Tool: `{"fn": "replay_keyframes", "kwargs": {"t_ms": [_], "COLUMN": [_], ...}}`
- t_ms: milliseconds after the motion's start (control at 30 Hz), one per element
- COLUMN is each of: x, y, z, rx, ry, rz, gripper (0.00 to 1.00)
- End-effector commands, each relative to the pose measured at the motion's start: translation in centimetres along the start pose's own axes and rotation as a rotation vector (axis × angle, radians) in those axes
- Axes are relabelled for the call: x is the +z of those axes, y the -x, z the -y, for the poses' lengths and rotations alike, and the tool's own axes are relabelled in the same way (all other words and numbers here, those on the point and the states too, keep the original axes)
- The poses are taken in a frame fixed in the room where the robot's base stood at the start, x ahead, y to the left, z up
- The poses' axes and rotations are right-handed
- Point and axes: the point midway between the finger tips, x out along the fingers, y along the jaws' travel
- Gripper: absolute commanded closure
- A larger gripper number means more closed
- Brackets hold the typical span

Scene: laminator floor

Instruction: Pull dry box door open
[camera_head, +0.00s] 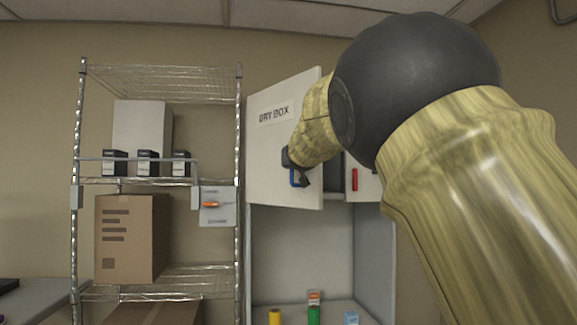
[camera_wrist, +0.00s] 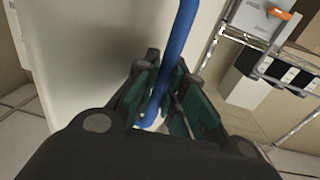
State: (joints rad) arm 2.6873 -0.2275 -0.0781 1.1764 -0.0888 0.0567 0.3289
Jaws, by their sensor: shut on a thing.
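The dry box door (camera_head: 275,150) is a white panel with a "DRY BOX" label, swung part way open toward the left in the head view. Its blue handle (camera_head: 296,178) is near the lower right edge of the door. My gripper (camera_head: 298,174) is at this handle, largely hidden by my arm in the head view. In the wrist view, the blue handle (camera_wrist: 178,45) runs between the dark green fingers of my gripper (camera_wrist: 170,105), which are shut on it. The white door face (camera_wrist: 90,60) lies to the left of the fingers there.
A wire shelf rack (camera_head: 240,210) with cartons and small dark boxes stands left of the door. A red handle (camera_head: 354,180) shows on a panel to the right. Below is an open bay (camera_head: 300,250) holding a green bottle (camera_head: 314,312) and a yellow item (camera_head: 275,316).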

Motion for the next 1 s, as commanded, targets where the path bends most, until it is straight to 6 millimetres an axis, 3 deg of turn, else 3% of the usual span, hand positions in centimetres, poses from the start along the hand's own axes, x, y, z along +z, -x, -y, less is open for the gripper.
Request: {"fn": "replay_keyframes", "kwargs": {"t_ms": [433, 467, 567, 1000], "x": [0.17, 0.18, 0.16, 0.02], "y": [0.02, 0.02, 0.02, 0.47], "z": [-0.23, -0.22, -0.17, 0.01], "rx": [0.008, 0.007, 0.007, 0.005], "ry": [0.002, 0.002, 0.001, 0.000], "rz": [0.003, 0.003, 0.003, 0.001], "gripper": [1.00, 0.85, 0.67, 0.66]}}
